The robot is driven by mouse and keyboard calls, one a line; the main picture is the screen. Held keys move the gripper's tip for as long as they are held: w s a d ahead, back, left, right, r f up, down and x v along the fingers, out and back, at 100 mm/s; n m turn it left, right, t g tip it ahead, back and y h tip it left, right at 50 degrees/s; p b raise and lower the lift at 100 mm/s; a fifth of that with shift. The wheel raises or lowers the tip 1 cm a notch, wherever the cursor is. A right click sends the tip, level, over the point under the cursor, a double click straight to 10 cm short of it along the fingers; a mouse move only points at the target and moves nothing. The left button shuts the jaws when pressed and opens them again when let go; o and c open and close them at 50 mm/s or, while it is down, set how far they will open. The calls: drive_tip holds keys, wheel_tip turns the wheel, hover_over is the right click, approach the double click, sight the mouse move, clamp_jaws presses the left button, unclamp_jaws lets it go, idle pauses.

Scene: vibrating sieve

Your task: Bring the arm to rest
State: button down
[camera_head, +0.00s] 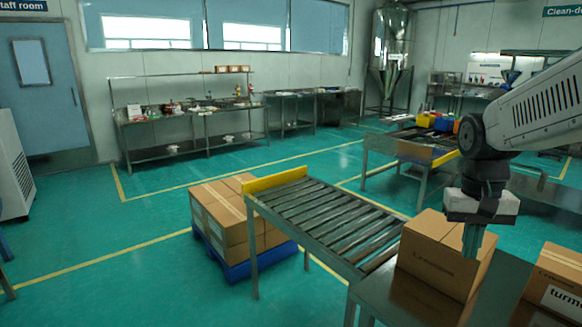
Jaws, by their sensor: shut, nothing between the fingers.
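My arm (535,108) reaches in from the right edge with its wrist bent downward. My gripper (473,240) points down at the right, and its fingers are together with nothing held. In the picture the fingers overlap the right part of a brown cardboard box (430,262). I cannot tell whether they touch it. The box stands on a metal table (385,299) at the end of a roller conveyor.
The roller conveyor (330,219) has a yellow end stop (275,180). Stacked cartons (222,217) sit on a blue pallet (243,268) to its left. Another carton (556,280) is at the lower right. A steel bench (190,125) lines the back wall. The green floor is clear at left.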

drive_tip(key=s+a+n+t, duration=0.1)
drive_tip(key=s+a, duration=0.2)
drive_tip(key=s, duration=0.6)
drive_tip(key=s+a+n+t, duration=0.1)
drive_tip(key=s+a, duration=0.3)
drive_tip(key=s, duration=0.6)
drive_tip(key=shift+s+r+n+y, duration=0.15)
drive_tip(key=shift+r+n+y, duration=0.25)
drive_tip(key=shift+n, duration=0.3)
